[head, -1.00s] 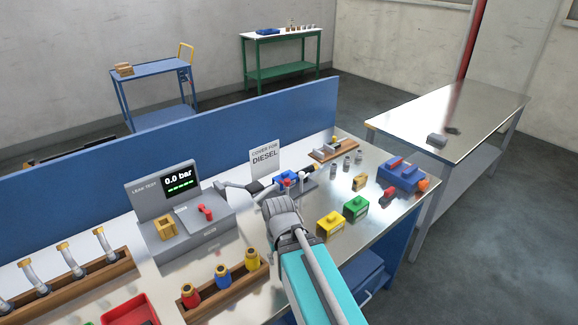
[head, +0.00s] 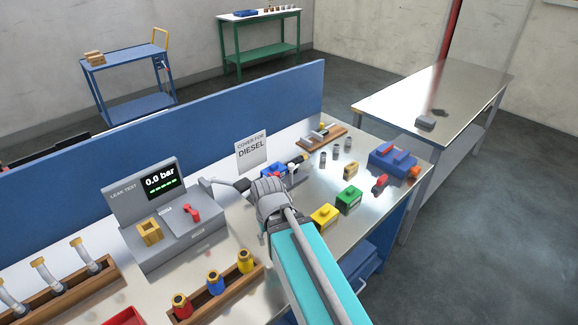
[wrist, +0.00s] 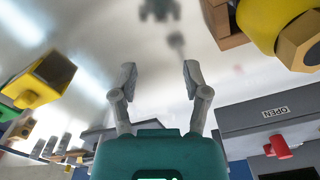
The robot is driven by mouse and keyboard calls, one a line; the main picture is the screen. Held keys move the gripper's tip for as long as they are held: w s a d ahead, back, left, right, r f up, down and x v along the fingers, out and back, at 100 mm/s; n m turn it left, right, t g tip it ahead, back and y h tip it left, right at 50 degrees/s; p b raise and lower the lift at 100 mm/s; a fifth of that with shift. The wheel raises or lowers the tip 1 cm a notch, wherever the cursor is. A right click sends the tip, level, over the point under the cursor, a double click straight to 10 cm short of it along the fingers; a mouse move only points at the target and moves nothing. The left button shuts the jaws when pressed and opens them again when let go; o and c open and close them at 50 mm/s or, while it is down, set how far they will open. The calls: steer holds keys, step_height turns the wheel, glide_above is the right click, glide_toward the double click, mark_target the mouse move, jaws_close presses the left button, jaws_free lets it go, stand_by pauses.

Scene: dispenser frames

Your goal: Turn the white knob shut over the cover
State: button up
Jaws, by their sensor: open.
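In the head view, a blue device with red parts (head: 272,169) lies on the steel bench below the sign "COVER FOR DIESEL" (head: 251,150). The wrist of my arm hides part of it. I cannot make out the white knob or the cover clearly; they may be behind my wrist or too small. My gripper shows in the wrist view (wrist: 160,72), its two fingers apart with nothing between them, over the bench top.
A grey leak tester (head: 158,205) with a red lever stands left. Yellow (head: 323,216) and green (head: 348,197) blocks stand right of my wrist. A rack of red, blue and yellow bottles (head: 215,283) is in front. A blue panel (head: 200,130) backs the bench.

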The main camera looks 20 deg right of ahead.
steer(key=w+d+r+m+p, duration=0.4)
steer(key=w+r+p, duration=0.1)
steer(key=w, duration=0.3)
steer(key=w+d+r+m+p, duration=0.3)
steer(key=w+d+r+p, duration=0.2)
steer(key=w, duration=0.3)
step_height(320, 180, up, 6)
steer(key=m+p, duration=0.6)
steer(key=m, duration=0.1)
glide_above(291, 165)
steer(key=shift+w+d+r, duration=0.1)
steer(key=shift+d+r, duration=0.05)
steer(key=shift+r, duration=0.05)
steer(key=shift+f, duration=0.15)
step_height(291, 165, down, 14)
steer(key=b, duration=1.3)
steer(key=shift+r, duration=0.25)
